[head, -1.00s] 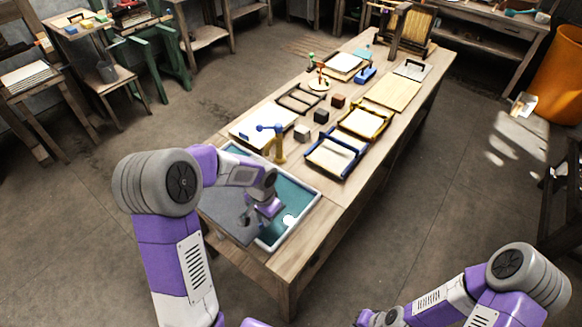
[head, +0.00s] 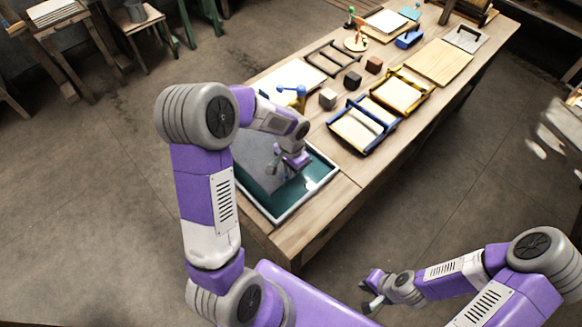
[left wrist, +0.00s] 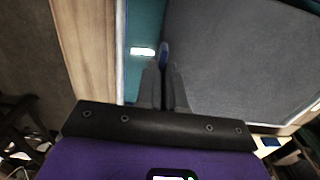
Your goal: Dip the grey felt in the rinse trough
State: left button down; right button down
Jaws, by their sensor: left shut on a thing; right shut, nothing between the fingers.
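The rinse trough (head: 318,184) is a shallow teal basin with a pale rim at the near end of the bench. The grey felt (head: 258,150) is a flat dark sheet spread over the far part of the trough. It also fills much of the left wrist view (left wrist: 240,60), beside a strip of teal. My left gripper (head: 276,168) is over the trough, shut on the felt's edge. Its fingertips show in the left wrist view (left wrist: 164,62). I cannot tell whether the felt touches the liquid. My right gripper (head: 370,298) is shut and empty, off the bench.
A blue-handled post (head: 292,95) stands just beyond the trough. Blue (head: 362,126) and yellow (head: 400,94) framed moulds lie to its right, with small blocks (head: 328,98) nearby. The bench's near corner (head: 310,235) is bare.

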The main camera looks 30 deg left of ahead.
pick_arm(q)
jog(key=shift+f+b, duration=4.3)
jog(key=shift+f, duration=1.4)
jog(key=shift+s+d+b, duration=0.2)
jog(key=shift+d+b, duration=0.05)
jog(key=shift+d, duration=0.45)
jog(key=shift+s+d+b, duration=0.15)
jog(key=shift+d+b, duration=0.05)
jog(key=shift+d, duration=0.5)
jog(key=shift+a, duration=0.1)
jog(key=shift+w+a+p, duration=0.2)
jog(key=shift+a+p, duration=0.05)
jog(key=shift+a, duration=0.4)
jog(key=shift+w+a+p, duration=0.2)
jog(key=shift+a+p, duration=0.05)
jog(key=shift+a, duration=0.4)
jog(key=shift+d, duration=0.15)
